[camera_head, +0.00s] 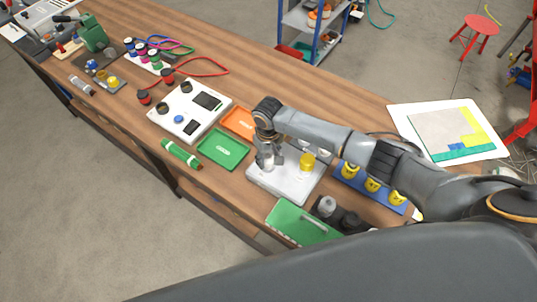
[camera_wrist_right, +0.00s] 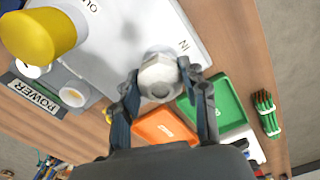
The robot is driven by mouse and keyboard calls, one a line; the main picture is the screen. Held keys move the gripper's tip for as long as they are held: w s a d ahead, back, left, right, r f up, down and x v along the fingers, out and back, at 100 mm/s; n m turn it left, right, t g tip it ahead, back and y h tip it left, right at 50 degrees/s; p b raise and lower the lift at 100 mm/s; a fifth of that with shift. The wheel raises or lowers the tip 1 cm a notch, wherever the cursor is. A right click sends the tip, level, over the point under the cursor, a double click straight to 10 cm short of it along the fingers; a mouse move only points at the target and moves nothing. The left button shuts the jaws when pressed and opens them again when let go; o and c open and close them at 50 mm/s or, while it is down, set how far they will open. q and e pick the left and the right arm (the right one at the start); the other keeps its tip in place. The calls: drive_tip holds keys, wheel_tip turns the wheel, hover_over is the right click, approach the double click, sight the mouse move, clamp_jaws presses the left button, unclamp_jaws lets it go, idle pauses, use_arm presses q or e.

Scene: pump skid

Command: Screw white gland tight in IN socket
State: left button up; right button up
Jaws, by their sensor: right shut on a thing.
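The white gland (camera_wrist_right: 159,78) is a pale hex-shaped piece beside the IN label in the wrist view. My right gripper (camera_wrist_right: 158,72) is shut on it, one finger on each side. The gland stands at the white box (camera_wrist_right: 125,30); the IN socket is hidden beneath it, so I cannot tell how deep it sits. In the head view my right gripper (camera_head: 268,160) points down over the left part of the white box (camera_head: 289,190). A yellow gland (camera_head: 307,162) stands on the same box, also large in the wrist view (camera_wrist_right: 38,35). My left gripper is not in view.
A green tray (camera_head: 223,149) and an orange tray (camera_head: 239,122) lie left of the box. A blue rack (camera_head: 370,184) with yellow parts stands to the right.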

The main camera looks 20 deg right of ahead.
drive_tip(key=m, duration=0.2)
drive_tip(key=shift+f+m, duration=0.1)
drive_tip(key=shift+m, duration=0.2)
drive_tip(key=m, duration=0.4)
drive_tip(key=shift+m, duration=0.4)
drive_tip(key=o, duration=1.2)
